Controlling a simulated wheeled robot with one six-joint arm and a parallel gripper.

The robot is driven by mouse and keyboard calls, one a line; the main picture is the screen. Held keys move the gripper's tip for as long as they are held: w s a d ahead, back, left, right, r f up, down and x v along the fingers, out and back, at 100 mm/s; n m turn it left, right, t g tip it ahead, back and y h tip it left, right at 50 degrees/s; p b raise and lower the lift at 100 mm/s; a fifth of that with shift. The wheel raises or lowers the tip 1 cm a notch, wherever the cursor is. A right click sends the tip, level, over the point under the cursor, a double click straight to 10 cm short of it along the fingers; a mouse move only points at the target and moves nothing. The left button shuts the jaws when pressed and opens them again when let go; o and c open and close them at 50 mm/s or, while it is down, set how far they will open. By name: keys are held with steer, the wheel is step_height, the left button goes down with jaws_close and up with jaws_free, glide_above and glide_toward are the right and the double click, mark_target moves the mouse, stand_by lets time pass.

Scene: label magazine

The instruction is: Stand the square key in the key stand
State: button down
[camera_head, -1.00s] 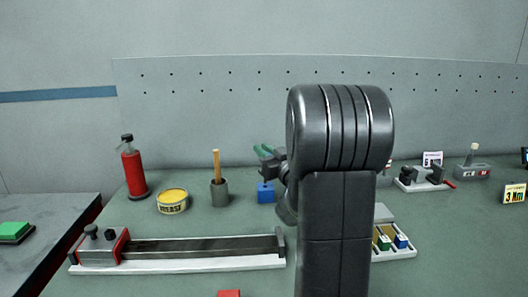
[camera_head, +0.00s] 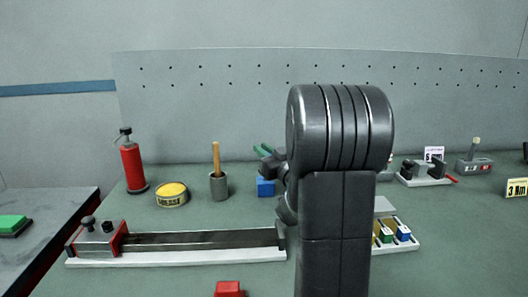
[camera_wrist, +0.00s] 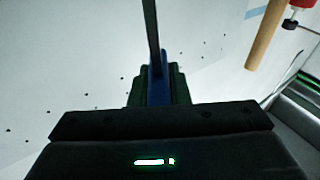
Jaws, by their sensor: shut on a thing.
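My gripper (camera_wrist: 157,82) shows in the wrist view with two dark green fingers shut on a blue piece. A long dark shaft rises from the blue piece past the top of the picture; together they look like the square key (camera_wrist: 153,32). In the head view my arm hides most of the gripper, and the key cannot be made out. Green prongs by the dark wrist there may be my fingers. I cannot tell for sure which thing is the key stand; a small blue block (camera_head: 266,187) stands on the bench just below the prongs.
A red bottle (camera_head: 133,166), a yellow tin (camera_head: 172,195) and a grey cup (camera_head: 219,187) with a wooden handle stand at left. A long railed fixture (camera_head: 190,241) lies in front. A tray (camera_head: 408,247) with coloured blocks and a grey fixture (camera_head: 426,174) are at right.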

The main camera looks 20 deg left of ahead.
steer(key=shift+f, duration=0.25)
steer(key=shift+d+f, duration=0.1)
steer(key=shift+f, duration=0.1)
steer(key=shift+r, duration=0.8)
steer(key=shift+r, duration=0.1)
stand_by(1.6)
steer(key=shift+f+b, duration=0.7)
steer(key=shift+b, duration=0.2)
steer(key=c, duration=1.3)
jaws_free()
steer(key=shift+f, duration=0.15)
